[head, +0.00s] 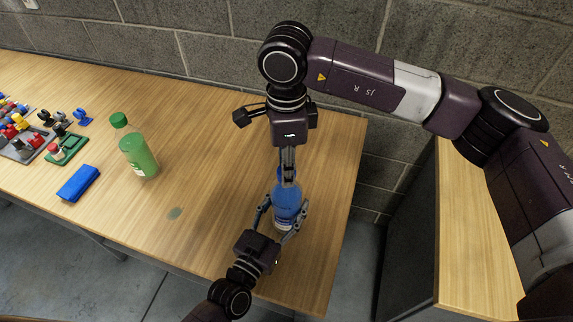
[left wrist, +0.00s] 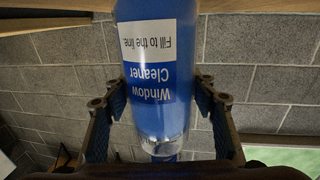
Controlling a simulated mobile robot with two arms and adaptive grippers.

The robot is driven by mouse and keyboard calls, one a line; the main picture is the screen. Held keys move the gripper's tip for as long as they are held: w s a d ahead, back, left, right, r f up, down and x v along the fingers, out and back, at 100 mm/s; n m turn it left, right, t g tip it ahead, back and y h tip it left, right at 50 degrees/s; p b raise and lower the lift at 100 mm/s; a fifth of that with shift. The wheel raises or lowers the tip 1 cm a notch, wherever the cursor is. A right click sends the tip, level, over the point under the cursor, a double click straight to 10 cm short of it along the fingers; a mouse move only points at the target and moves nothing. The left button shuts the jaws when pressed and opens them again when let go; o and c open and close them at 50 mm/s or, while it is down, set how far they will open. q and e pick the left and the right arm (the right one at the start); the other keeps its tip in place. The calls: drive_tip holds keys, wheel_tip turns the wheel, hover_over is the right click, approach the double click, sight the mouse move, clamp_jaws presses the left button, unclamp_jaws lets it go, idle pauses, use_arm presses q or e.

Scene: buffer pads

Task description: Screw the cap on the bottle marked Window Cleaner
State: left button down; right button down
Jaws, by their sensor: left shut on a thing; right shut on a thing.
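The blue Window Cleaner bottle (head: 287,208) stands upright near the right end of the wooden table. In the left wrist view its label (left wrist: 158,60) reads "Window Cleaner", upside down. My left gripper (head: 285,202) comes from the front and is shut around the bottle's body, with one finger on each side. My right gripper (head: 288,178) points straight down over the bottle's top. It is shut on the cap there, which its fingers mostly hide. I cannot tell how far the cap is seated on the neck.
A green bottle (head: 137,155) with a green cap stands to the left. Boards with several small coloured parts (head: 20,145) are at the far left. A grey block wall runs behind the table (head: 200,130).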

drive_tip(key=m, duration=0.3)
drive_tip(key=shift+a+m, duration=0.1)
drive_tip(key=shift+m, duration=0.3)
drive_tip(key=m, duration=0.3)
drive_tip(key=shift+m, duration=0.4)
drive_tip(key=m, duration=0.8)
drive_tip(key=c, duration=1.4)
unclamp_jaws()
wheel_tip(320, 180, up, 12)
